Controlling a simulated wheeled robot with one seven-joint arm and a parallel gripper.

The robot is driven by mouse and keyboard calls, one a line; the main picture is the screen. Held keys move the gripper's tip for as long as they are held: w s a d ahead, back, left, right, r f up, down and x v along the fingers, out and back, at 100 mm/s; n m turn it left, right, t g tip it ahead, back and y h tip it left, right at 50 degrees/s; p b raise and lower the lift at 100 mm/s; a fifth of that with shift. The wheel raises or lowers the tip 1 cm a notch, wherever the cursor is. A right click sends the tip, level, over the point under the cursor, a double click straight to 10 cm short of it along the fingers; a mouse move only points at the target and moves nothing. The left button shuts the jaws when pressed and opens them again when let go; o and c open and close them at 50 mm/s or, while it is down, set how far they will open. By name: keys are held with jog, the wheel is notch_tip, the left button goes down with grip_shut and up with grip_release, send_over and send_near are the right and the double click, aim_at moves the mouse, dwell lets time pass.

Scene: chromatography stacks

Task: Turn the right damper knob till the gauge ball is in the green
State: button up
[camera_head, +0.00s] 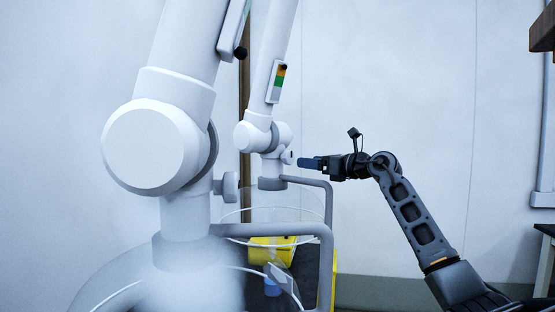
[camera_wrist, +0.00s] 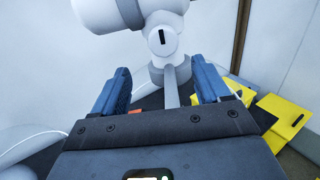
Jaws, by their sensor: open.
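The right damper knob (camera_head: 288,157) is a small white knob on the joint of the farther white extraction arm. In the wrist view the knob (camera_wrist: 163,41) faces me, with an upright black mark on it. Its gauge (camera_head: 276,82) on the arm's tube has orange, yellow and green bands. A black ball (camera_head: 284,67) sits at the gauge's top end, by the orange, outside the green. My gripper (camera_head: 303,163) is open, just right of the knob and apart from it. In the wrist view its blue fingers (camera_wrist: 160,75) are spread, with the knob beyond and between them.
A nearer, larger extraction arm (camera_head: 155,148) stands at left with its own grey knob (camera_head: 228,187) and gauge. Clear hoods and grey bent bars hang below both arms. Yellow objects (camera_head: 270,250) lie beneath. The wall side at right is open.

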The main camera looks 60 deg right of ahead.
aim_at(291, 159)
jog(key=w, duration=0.2)
jog(key=w+d, duration=0.1)
jog(key=w, duration=0.2)
jog(key=w+p, duration=0.1)
jog(key=w, duration=0.2)
jog(key=shift+w+d+r, duration=0.1)
jog(key=shift+d+r, duration=0.05)
jog(key=shift+d, duration=0.15)
